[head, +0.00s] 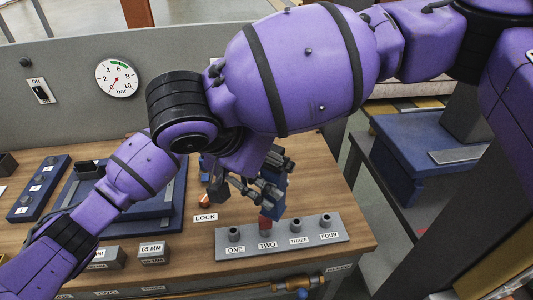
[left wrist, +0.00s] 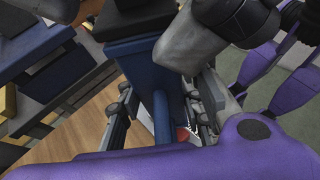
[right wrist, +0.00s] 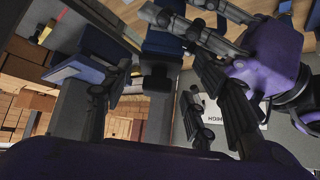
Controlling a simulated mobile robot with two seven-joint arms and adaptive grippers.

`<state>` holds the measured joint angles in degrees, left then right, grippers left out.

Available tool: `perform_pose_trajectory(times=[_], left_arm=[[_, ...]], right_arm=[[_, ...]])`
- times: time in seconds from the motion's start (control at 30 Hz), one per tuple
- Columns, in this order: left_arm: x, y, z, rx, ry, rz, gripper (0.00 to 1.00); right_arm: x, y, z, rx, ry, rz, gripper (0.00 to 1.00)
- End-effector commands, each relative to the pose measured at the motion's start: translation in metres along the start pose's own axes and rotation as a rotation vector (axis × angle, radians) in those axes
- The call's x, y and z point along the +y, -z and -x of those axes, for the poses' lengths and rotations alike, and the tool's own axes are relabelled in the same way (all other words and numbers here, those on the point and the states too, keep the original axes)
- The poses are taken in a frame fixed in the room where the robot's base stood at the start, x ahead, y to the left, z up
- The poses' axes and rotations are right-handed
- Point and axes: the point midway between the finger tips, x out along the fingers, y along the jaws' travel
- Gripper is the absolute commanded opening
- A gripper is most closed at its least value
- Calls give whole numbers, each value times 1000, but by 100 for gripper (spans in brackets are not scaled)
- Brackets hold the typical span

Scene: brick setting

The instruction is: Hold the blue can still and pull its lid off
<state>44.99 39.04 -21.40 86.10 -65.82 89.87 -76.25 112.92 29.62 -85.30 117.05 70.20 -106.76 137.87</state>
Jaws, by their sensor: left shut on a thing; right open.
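A blue piece (head: 274,178), which I take for the can, is upright above the front of the bench. My left gripper (head: 262,188) is shut on it from the left. In the left wrist view the blue body (left wrist: 162,118) runs between the two fingers. In the right wrist view a dark blue part (right wrist: 158,58) shows beyond the fingers of my right gripper (right wrist: 152,95), which is open with its fingers on either side of the view. I cannot tell the lid from the can. My arm hides much of the area.
A grey stand (head: 334,228) with posts labelled ONE to FOUR lies below the grippers. A red piece (head: 265,222) is by post TWO; it also shows in the left wrist view (left wrist: 183,133). Blue trays (head: 160,222) lie left. A grey panel with a gauge (head: 117,78) stands behind.

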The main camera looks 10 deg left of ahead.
Motion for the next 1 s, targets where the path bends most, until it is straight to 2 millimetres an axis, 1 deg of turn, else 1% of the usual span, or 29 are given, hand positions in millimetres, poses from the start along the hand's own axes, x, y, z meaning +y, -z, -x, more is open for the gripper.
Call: perform_pose_trajectory(times=[0.07,0.17,0.43,0.47,1.0], left_arm=[[0,-1,0,0,0,-1,0],[0,-1,0,0,0,-1,0],[0,-1,0,-1,0,-1,0],[0,-1,0,-1,0,-1,0],[0,-1,0,-1,0,-1,0]], right_arm=[[0,0,0,0,0,0,53],[0,0,0,0,0,0,41],[0,0,1,0,0,0,6],[0,0,0,0,0,-1,5],[0,2,3,0,1,-1,5]])
